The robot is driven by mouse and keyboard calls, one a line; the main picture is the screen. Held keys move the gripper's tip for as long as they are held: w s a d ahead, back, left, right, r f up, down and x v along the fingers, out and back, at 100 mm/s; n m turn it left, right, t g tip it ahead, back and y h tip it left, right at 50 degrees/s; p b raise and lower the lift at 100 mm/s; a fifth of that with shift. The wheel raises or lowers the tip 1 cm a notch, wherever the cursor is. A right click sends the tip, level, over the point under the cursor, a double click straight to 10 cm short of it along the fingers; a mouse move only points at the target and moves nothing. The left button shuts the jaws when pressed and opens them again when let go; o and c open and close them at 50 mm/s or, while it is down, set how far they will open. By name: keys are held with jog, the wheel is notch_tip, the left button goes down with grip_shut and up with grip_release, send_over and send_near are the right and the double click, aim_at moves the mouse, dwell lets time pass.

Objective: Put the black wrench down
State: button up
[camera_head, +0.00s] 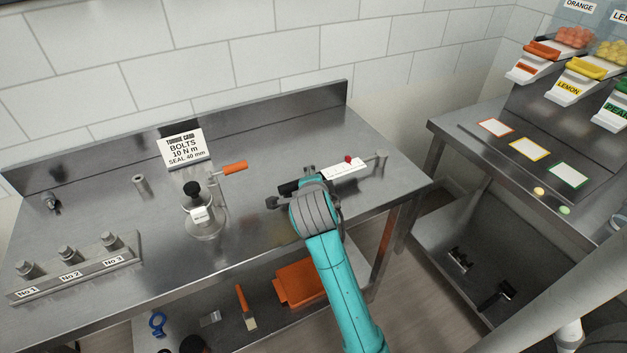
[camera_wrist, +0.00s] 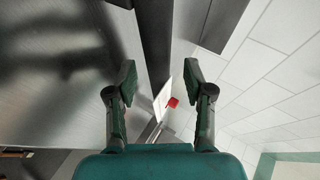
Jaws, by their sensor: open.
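The steel bench (camera_head: 120,215) also holds a torque card (camera_head: 185,148), an orange-handled crank (camera_head: 235,168), a black-knobbed device (camera_head: 203,218) and a numbered rack (camera_head: 75,268). The bench between the card and rack is mostly clear. A candy station stands at the right.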

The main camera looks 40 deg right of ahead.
jog(key=v, duration=1)
jog(key=shift+s, duration=0.25)
jog(key=shift+a+r, duration=0.1)
jog(key=shift+a, duration=0.05)
